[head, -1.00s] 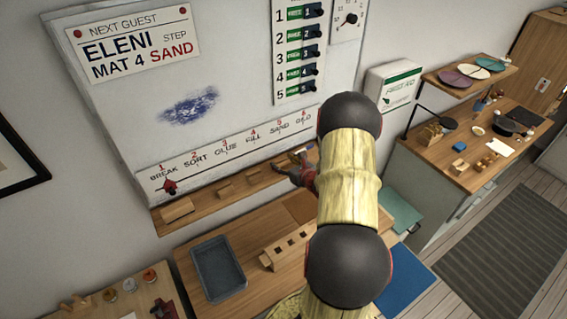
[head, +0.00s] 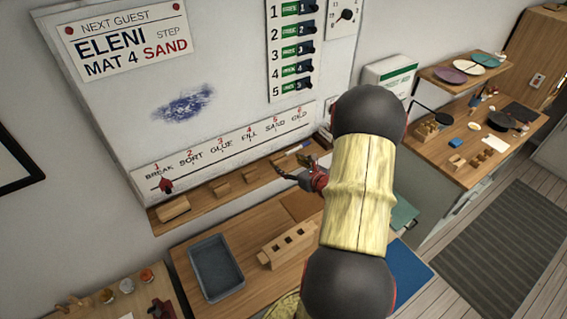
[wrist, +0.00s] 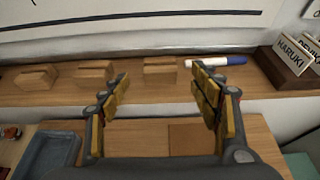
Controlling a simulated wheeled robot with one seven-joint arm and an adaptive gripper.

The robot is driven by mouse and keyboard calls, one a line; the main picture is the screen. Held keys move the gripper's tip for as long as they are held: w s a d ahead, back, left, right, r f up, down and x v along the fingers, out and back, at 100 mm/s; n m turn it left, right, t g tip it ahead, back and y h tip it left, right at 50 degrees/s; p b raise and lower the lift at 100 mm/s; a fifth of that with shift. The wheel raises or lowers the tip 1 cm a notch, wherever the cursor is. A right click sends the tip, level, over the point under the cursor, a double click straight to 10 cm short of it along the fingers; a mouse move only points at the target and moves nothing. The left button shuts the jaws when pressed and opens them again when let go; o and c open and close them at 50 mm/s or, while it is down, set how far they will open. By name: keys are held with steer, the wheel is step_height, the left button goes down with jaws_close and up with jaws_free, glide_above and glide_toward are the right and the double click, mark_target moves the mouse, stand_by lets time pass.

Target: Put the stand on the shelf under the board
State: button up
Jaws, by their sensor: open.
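Three small wooden stands sit on the shelf (head: 196,206) under the white board (head: 230,100): a left one (head: 173,207), a middle one (head: 221,188) and a right one (head: 249,174). They also show in the wrist view as left (wrist: 36,77), middle (wrist: 95,73) and right (wrist: 160,70). I cannot tell which one the task means. My gripper (head: 290,174) is open and empty, in front of the shelf. In the wrist view its fingers (wrist: 160,88) spread either side of the right stand, which appears beyond them, apart from them.
On the table below are a blue-grey tray (head: 215,268) and a slotted wooden block (head: 287,246). A side counter (head: 460,165) holds several small items.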

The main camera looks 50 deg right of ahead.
steer(key=w+a+r+n+g+y, duration=0.1)
steer(key=a+r+n+y, duration=0.35)
steer(key=a, duration=0.65)
steer(key=w+a+r+n+g+y, duration=0.1)
steer(key=a+r+n+y, duration=0.1)
steer(key=a+r+n, duration=0.5)
steer(key=w+a+r+n+g+y, duration=0.1)
steer(key=a+r+n+g+y, duration=0.2)
steer(key=a+n, duration=0.75)
steer(key=s+a+r+n+g, duration=0.35)
steer(key=s+a+n, duration=0.65)
steer(key=a, duration=0.5)
steer(key=s+d+r+n+t+h, duration=0.1)
steer(key=s+r+n+h, duration=0.4)
steer(key=s+r+n, duration=0.1)
steer(key=shift+s+d+n, duration=0.3)
steer(key=shift+s+n, duration=0.35)
steer(key=shift+n, duration=0.15)
